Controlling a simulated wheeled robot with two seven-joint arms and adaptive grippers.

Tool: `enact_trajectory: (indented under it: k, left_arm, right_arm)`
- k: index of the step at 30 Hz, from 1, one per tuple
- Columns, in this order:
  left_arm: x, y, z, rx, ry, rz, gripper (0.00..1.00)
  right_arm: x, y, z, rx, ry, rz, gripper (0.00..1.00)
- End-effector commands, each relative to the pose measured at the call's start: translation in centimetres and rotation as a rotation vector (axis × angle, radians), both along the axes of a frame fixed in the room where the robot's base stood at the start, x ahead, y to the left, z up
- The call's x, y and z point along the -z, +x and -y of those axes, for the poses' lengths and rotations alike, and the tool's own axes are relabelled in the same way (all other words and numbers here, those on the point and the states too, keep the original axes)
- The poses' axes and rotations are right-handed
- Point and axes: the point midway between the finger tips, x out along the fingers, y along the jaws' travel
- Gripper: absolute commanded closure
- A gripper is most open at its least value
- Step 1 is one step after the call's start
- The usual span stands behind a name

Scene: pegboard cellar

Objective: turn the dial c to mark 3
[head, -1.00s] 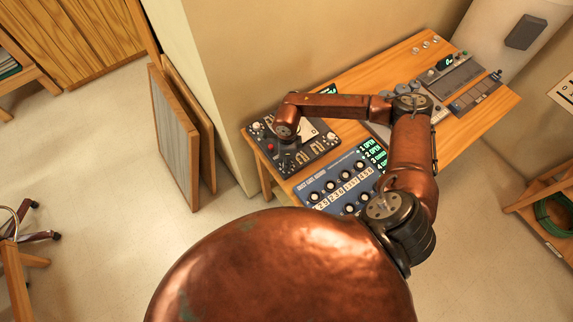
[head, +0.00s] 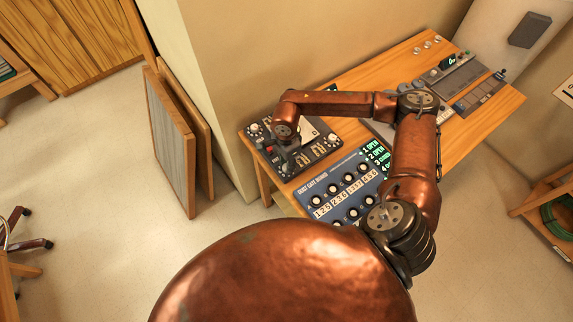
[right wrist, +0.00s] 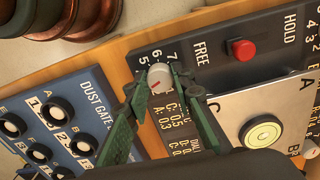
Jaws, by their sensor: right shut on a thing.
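The dark control panel (head: 329,152) lies on the wooden bench, partly hidden by my right arm. In the right wrist view a pale round dial (right wrist: 159,77) with a red pointer line sits on this panel, with the printed marks 5, 6 and 7 beside it. The dial's own letter cannot be read for certain, and its other marks are hidden. My right gripper (right wrist: 161,80) has its green fingers closed on either side of the dial. In the head view the right gripper (head: 294,162) points down at the panel's near edge. My left gripper is not in view.
A red button (right wrist: 242,49) and a pale plate with a round level (right wrist: 262,133) are on the same panel. The blue dust gate board (head: 345,187) with several black knobs lies close by. More equipment (head: 455,78) stands farther along the bench. A wall borders the bench.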

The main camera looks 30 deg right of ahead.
Motion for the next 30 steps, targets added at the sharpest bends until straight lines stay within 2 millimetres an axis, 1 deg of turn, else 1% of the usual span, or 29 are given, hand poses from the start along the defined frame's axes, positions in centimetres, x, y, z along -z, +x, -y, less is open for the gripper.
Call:
enact_trajectory:
  k: [9,10,17,26,29,30]
  left_arm:
    - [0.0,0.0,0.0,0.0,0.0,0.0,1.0]
    - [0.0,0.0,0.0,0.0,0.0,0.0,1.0]
    - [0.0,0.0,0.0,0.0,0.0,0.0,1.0]
    - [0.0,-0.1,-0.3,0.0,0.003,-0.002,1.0]
    - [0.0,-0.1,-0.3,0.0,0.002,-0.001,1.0]
    - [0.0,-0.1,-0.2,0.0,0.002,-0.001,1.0]
  right_arm:
    - [0.0,0.0,0.0,0.0,-0.001,0.001,1.0]
    - [0.0,0.0,0.0,0.0,-0.001,0.001,0.76]
    - [0.0,0.0,0.0,0.0,0.0,0.001,0.6]
    - [-0.1,0.0,0.0,0.0,0.0,0.001,0.6]
    - [-0.9,0.1,0.0,0.0,0.0,0.004,0.6]
    - [-1.5,0.2,0.0,0.0,0.0,0.005,0.6]
